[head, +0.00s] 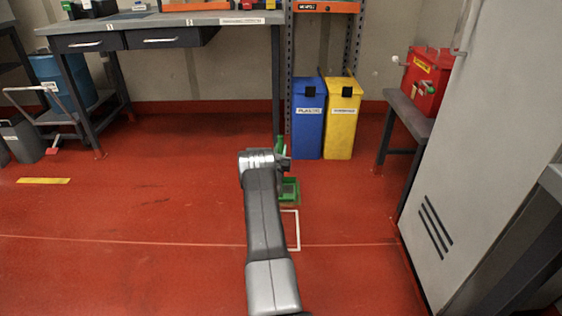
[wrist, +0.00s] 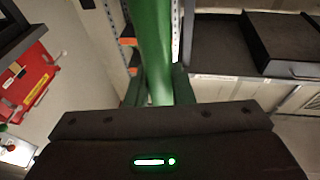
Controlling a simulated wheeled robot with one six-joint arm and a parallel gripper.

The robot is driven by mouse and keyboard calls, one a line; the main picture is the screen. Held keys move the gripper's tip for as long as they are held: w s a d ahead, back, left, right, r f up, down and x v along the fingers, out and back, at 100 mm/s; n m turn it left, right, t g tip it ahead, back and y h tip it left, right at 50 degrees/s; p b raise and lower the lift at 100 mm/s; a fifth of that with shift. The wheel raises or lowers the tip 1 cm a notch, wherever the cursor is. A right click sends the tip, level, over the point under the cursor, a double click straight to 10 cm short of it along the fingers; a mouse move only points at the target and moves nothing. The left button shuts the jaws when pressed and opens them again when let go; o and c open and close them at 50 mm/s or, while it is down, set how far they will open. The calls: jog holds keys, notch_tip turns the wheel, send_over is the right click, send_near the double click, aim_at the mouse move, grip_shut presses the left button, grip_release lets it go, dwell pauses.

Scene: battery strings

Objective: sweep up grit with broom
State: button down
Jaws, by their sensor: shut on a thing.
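My gripper (head: 284,162) is out ahead over the red floor, in the middle of the head view. In the wrist view its fingers (wrist: 157,88) are shut on a thick green handle (wrist: 150,35), which looks like the broom's. A short green piece of it (head: 281,144) shows above the gripper in the head view. A green tray-like thing (head: 290,191) shows just below and behind the gripper. My arm partly covers it, and I cannot tell if it is a dustpan or part of the broom. The broom's bristles are hidden. I cannot make out any grit.
A white outline (head: 298,232) marks the floor beside my arm. A blue bin (head: 309,125) and yellow bin (head: 342,125) stand behind. A workbench (head: 170,22) is at the back left, a grey cabinet (head: 480,150) at right. The floor at left is clear around a yellow strip (head: 43,181).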

jog(key=shift+w+d+f+b, duration=0.1)
jog(key=shift+w+f+b, duration=0.2)
jog(key=shift+w+b, duration=0.25)
jog(key=shift+w+f+b, duration=0.25)
jog(key=shift+w+b, duration=0.1)
jog(key=shift+w, duration=0.35)
jog(key=s, duration=2.5)
jog(key=shift+f, duration=3.45)
jog(key=shift+w, duration=0.2)
